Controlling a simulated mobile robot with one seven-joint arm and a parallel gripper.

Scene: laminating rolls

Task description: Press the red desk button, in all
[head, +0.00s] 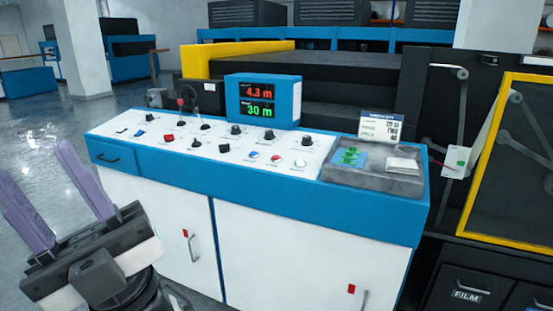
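The control desk (330,200) has a white sloped panel in a blue frame. A small red button (168,138) sits on the left part of the panel, just right of a blue one (140,135). Another small red button (276,158) with a light rim sits further right. My gripper (36,163) is at the lower left, in front of the desk's left end and apart from it. Its two purple fingers are spread, with nothing between them. No part of my gripper covers the buttons.
A red-tipped lever (181,102) and several black knobs stand on the panel. A blue display box (262,101) reads 4.3 m and 30 m. A grey tray (372,178) with a card sits at the panel's right. A yellow-framed guard (480,150) stands right. Floor at left is clear.

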